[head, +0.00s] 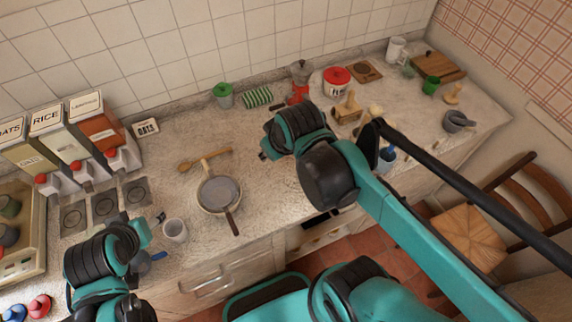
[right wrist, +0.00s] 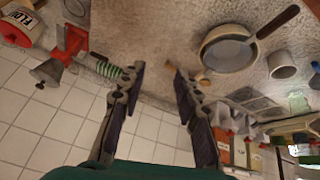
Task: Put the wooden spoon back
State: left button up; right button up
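The wooden spoon (head: 205,158) lies on the counter in the head view, just behind the pan (head: 219,193), with its bowl end to the left. In the right wrist view a small tan piece of the spoon (right wrist: 202,77) shows beside one finger; the finger hides the rest. My right gripper (right wrist: 158,70) is open and empty, with its fingers apart above the counter. In the head view its hand (head: 268,150) is right of the spoon's handle end. My left gripper (head: 157,228) is at the lower left near a pale cup (head: 175,231); its fingers are unclear.
Dispensers (head: 68,140) and a tray of cups stand at the left. A green-lidded jar (head: 222,95), a striped green item (head: 257,97) and a red-lidded canister (head: 336,81) stand along the back wall. A mortar (head: 457,121) is at the right.

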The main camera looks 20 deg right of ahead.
jog(key=s+f+m, duration=0.1)
jog(key=s+d+m+t, duration=0.1)
jog(key=s, duration=0.1)
jog(key=s+f+m, duration=0.1)
jog(key=shift+s+d+f, duration=0.25)
jog(key=shift+d+f, duration=0.05)
